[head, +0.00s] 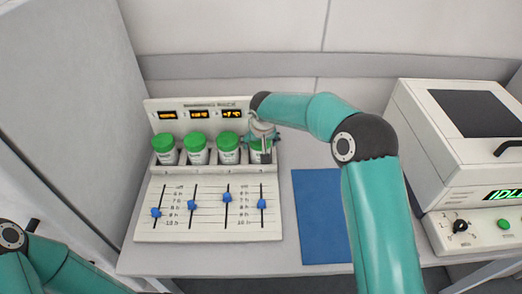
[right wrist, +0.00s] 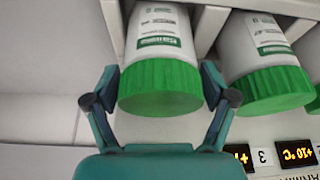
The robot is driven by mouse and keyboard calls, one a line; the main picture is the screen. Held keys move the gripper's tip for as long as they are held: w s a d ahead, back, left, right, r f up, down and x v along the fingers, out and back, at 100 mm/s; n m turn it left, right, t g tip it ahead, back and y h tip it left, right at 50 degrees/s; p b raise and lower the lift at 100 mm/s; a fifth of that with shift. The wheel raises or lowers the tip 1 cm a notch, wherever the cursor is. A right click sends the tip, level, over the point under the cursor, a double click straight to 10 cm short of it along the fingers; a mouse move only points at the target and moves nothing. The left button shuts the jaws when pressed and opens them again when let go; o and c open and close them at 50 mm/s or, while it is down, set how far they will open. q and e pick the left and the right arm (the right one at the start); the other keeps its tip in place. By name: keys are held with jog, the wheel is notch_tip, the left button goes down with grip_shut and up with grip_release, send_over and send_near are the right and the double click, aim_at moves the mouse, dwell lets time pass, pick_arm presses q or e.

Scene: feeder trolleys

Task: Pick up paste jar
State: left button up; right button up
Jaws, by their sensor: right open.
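Several white paste jars with green lids stand in a row in the rack (head: 207,220). Three of them, the left jar (head: 166,156), the second jar (head: 196,154) and the third jar (head: 228,155), show clearly in the head view. My right gripper (head: 263,140) is at the rightmost jar (head: 261,157) and partly hides it. In the right wrist view my right gripper (right wrist: 161,80) is open, its fingers on either side of that jar's green lid (right wrist: 160,88). Contact cannot be told. My left gripper is not in view.
A neighbouring jar (right wrist: 265,75) stands close beside in the right wrist view. The rack has displays (head: 199,114) behind the jars and blue sliders (head: 227,198) in front. A blue mat (head: 321,220) lies bare to the right. A white machine (head: 455,160) stands far right.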

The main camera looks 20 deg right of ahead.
jog(key=shift+w+f, duration=0.1)
jog(key=shift+f, duration=0.1)
jog(key=c, duration=1.3)
jog(key=shift+r, duration=0.15)
